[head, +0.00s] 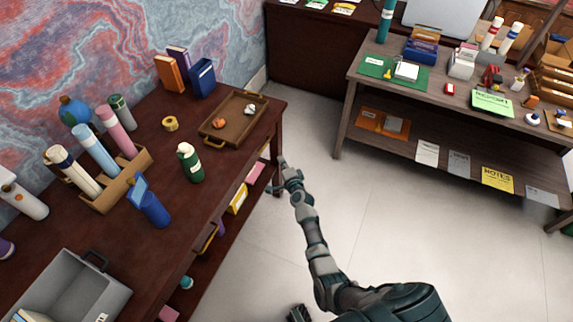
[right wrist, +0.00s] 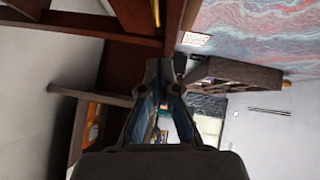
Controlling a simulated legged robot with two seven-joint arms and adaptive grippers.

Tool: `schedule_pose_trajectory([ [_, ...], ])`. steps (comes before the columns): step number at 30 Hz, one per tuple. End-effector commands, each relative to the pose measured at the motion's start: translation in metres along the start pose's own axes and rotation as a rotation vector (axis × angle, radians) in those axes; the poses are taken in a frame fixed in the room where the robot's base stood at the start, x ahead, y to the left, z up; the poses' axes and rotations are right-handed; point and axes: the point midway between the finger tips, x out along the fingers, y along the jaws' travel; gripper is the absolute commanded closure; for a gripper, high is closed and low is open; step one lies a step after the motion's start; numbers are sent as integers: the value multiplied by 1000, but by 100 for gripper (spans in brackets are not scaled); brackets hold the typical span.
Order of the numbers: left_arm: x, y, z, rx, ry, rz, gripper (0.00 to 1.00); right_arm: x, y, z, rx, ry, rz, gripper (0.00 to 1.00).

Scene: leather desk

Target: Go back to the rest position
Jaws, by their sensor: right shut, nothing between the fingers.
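My right gripper (head: 284,168) is shut and empty. It is over the floor gap just right of the dark wooden desk's (head: 235,165) right end, and my arm reaches up to it from the bottom. In the right wrist view the two fingers of this gripper (right wrist: 162,72) come together at the tips with nothing between them. A small dark part of mine at the bottom edge of the head view may be my left gripper (head: 298,313); it is mostly cut off.
The desk holds a brown tray (head: 225,135), a green bottle (head: 190,163), a blue bottle (head: 148,203), a wooden holder (head: 117,183) with bottles, and a grey bin (head: 65,285). A shelved table (head: 440,125) stands at the right. Pale floor (head: 430,240) between them is clear.

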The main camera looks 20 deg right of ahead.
Motion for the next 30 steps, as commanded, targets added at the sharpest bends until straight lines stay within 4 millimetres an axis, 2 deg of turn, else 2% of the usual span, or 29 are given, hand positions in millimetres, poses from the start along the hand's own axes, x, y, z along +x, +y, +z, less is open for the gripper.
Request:
schedule_pose_trajectory([
  [3, 8, 4, 7, 3, -6, -3, 0, -15, 1, -4, 4, -1, 1, 100],
  [9, 14, 7, 12, 4, -9, -7, 0, -24, 4, -9, 9, -2, 2, 100],
  [12, 15, 7, 13, 3, -8, -5, 0, -26, 8, -6, -3, -7, 9, 100],
  [14, 16, 6, 13, 3, -8, -3, 0, -31, 18, 1, -41, -25, 30, 100],
  [17, 17, 4, 14, 5, -11, -2, 0, -51, 54, 22, -173, -99, 103, 100],
  [20, 18, 4, 15, 5, -12, -2, 0, -88, 112, 51, -372, -223, 217, 100],
  [21, 18, 4, 15, 5, -12, -2, 0, -107, 137, 62, -460, -282, 265, 100],
  [23, 18, 3, 16, 5, -12, -3, 0, -139, 175, 75, -588, -376, 336, 100],
  [24, 18, 3, 16, 5, -12, -3, 0, -162, 200, 83, -667, -440, 382, 100],
  [26, 19, 2, 16, 5, -11, -4, 0, -198, 235, 91, -784, -538, 447, 100],
  [27, 19, 1, 16, 5, -10, -5, 0, -223, 258, 96, -858, -607, 488, 100],
  [29, 19, 0, 16, 6, -8, -7, 0, -263, 288, 100, -968, -709, 545, 100],
  [30, 19, 0, 16, 6, -7, -8, 0, -290, 307, 103, -1036, -779, 581, 100],
])
